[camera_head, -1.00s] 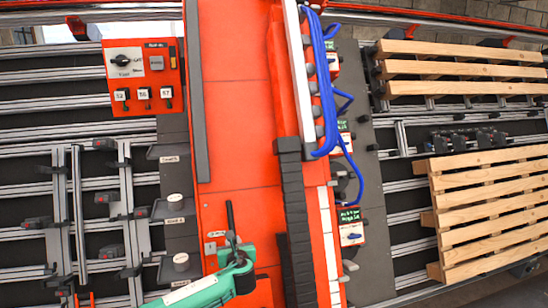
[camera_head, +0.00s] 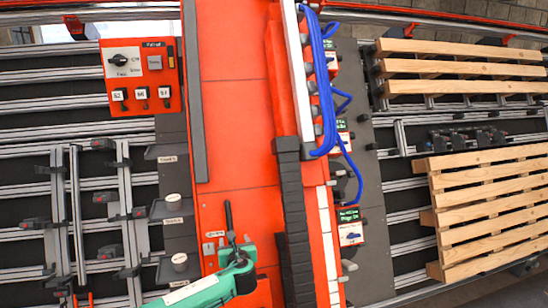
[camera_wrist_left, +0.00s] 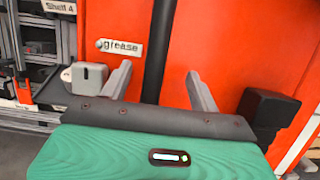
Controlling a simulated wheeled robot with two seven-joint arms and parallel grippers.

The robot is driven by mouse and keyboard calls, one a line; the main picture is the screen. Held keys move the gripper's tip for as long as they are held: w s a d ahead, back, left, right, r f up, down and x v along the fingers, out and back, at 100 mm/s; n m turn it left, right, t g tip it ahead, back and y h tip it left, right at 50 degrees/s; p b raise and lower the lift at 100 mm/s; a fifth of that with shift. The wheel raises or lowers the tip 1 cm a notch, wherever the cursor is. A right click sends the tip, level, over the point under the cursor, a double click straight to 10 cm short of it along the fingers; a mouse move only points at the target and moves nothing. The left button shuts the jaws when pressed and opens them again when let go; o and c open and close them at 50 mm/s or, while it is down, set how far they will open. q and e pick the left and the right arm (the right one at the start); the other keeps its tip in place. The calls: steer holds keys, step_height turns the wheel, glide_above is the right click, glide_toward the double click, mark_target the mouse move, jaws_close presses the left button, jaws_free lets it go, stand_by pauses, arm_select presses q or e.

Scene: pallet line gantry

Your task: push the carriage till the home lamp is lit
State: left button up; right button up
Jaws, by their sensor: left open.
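The red carriage body (camera_head: 235,110) runs down the middle of the head view; I cannot tell its exact bounds. A black upright bar (camera_head: 228,214) stands low on it. My left gripper (camera_head: 233,240), on a green arm, is at the bar's lower end. In the left wrist view the black bar (camera_wrist_left: 154,45) rises between the two grey fingers of my open left gripper (camera_wrist_left: 158,85), with gaps visible on both sides. A "grease" label (camera_wrist_left: 119,47) is left of the bar. I cannot make out a home lamp or its state. My right gripper is not in view.
A red control box (camera_head: 142,77) with a rotary switch is at the upper left. Blue hoses (camera_head: 326,90) and a black cable chain (camera_head: 293,200) run along the right of the red body. Wooden pallets (camera_head: 490,205) lie at the right. Rails and grey fixtures (camera_head: 75,215) fill the left.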

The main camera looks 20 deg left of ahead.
arm_select(q)
steer(key=shift+s+d+r+p, duration=0.1)
steer(key=shift+s+r+p, duration=0.15)
steer(key=shift+p, duration=0.1)
steer(key=s+d+r+p, duration=0.3)
steer(key=s+d+r, duration=0.1)
steer(key=s, duration=0.3)
steer(key=shift+d+p, duration=0.15)
steer(key=shift+p, duration=0.15)
steer(key=shift+s, duration=0.1)
